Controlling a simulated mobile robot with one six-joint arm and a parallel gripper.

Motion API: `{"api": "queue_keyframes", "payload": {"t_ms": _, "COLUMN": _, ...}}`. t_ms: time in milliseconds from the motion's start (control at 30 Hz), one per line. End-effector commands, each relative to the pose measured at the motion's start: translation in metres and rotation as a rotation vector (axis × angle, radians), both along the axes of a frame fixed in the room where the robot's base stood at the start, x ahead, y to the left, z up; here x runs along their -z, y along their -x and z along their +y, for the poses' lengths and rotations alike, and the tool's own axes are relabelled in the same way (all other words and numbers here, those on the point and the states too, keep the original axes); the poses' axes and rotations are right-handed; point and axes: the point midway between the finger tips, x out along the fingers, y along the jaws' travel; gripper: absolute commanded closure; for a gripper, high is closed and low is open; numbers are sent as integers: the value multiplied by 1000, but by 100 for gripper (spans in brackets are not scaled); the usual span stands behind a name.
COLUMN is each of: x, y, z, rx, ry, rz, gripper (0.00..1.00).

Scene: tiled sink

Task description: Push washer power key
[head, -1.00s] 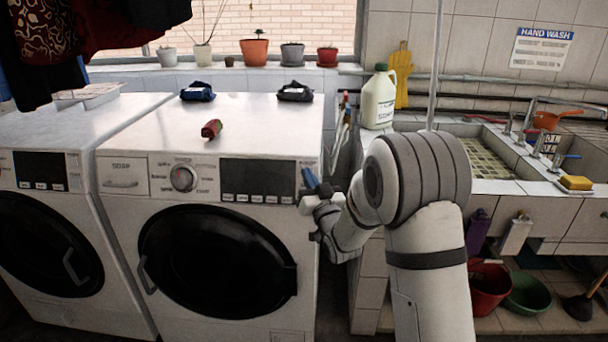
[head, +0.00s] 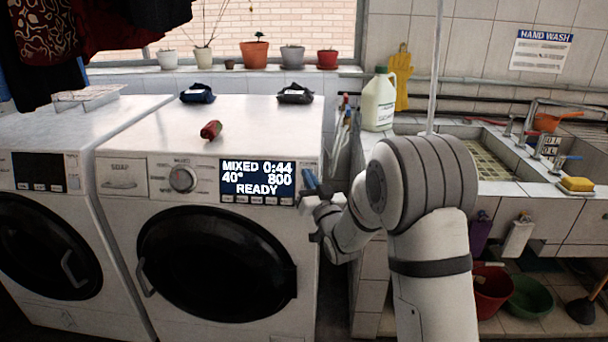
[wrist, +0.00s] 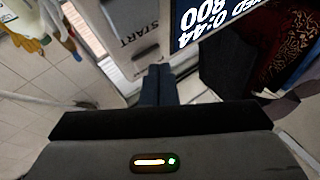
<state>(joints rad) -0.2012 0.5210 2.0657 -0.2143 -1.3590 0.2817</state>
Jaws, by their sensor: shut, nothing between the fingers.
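The nearer washer (head: 215,230) is white with a round dark door. Its display (head: 257,182) is lit and reads MIXED 0:44, 40°, 800, READY. My gripper (head: 309,180) is at the right end of the washer's control panel, its blue fingers shut and empty. In the wrist view the shut fingers (wrist: 157,84) point at the panel just below a key marked START (wrist: 137,27). The lit display (wrist: 208,18) shows to the right there.
A second washer (head: 40,215) with a dark display stands at the left. A red object (head: 211,130) and two dark folded cloths lie on the nearer washer's top.

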Motion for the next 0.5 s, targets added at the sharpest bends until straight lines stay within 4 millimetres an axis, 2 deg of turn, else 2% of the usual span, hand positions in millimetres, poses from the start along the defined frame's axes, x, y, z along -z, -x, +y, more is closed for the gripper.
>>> {"api": "queue_keyframes", "payload": {"t_ms": 500, "x": -3, "y": 11, "z": 1, "rx": 0, "ry": 0, "rz": 0, "gripper": 100}}
